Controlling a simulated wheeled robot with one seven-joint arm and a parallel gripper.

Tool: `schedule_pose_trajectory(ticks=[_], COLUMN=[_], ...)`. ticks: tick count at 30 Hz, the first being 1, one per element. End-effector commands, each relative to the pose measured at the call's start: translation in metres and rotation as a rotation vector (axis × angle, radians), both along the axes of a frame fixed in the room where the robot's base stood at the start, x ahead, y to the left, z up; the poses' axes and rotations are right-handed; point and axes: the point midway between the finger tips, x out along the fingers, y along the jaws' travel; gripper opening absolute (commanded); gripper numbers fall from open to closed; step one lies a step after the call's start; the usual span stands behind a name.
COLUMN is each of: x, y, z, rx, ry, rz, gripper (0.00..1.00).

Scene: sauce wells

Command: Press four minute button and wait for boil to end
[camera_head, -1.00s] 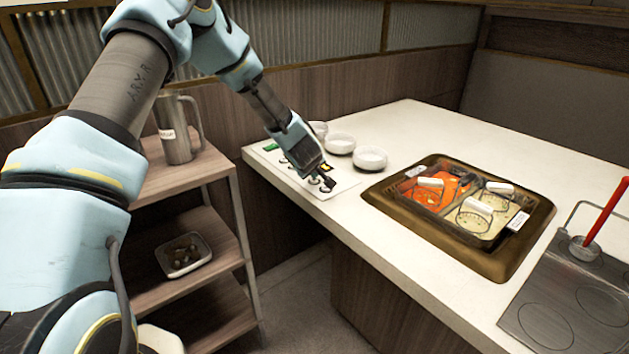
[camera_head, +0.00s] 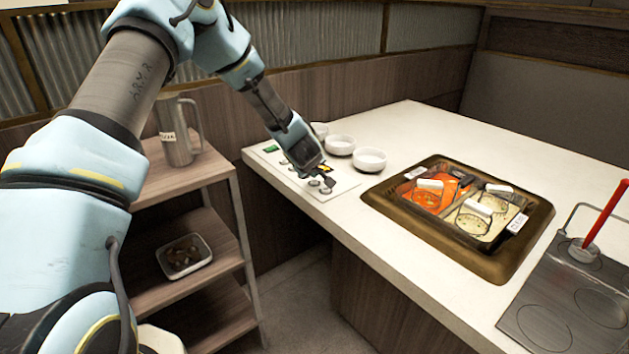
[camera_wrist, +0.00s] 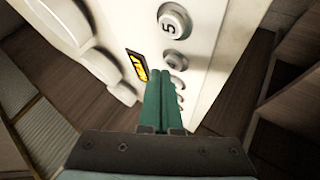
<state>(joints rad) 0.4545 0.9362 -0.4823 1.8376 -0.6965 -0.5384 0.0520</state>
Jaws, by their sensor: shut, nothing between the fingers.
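A white button panel (camera_head: 345,183) lies at the near left end of the counter, with round buttons along it and a yellow label beside them. My gripper (camera_head: 316,175) is above the panel, angled down, shut and empty. In the wrist view, a round button marked 5 (camera_wrist: 174,22) stands clear beyond the fingertips (camera_wrist: 163,76). Another round button (camera_wrist: 176,56) is just past the tips, its number not readable. More buttons are partly hidden behind the fingers. The yellow label (camera_wrist: 137,67) is left of the tips. I cannot tell which button is the four minute one, or whether the tips touch one.
White bowls (camera_head: 370,159) stand just behind the panel. A brown-framed pot (camera_head: 455,217) with orange and pale soup is set in the counter. A dark plate (camera_head: 570,300) with a red-handled tool is at right. A shelf unit (camera_head: 188,180) with a metal jug (camera_head: 176,130) stands left.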

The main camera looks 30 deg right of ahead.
Motion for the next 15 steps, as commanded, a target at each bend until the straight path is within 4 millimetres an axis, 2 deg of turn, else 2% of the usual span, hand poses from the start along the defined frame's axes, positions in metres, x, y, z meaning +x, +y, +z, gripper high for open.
schedule_pose_trajectory(ticks=[15], x=[0.0], y=[-0.001], z=[0.049], rx=[0.0], ry=[-0.001], rz=[-0.002], gripper=[0.0])
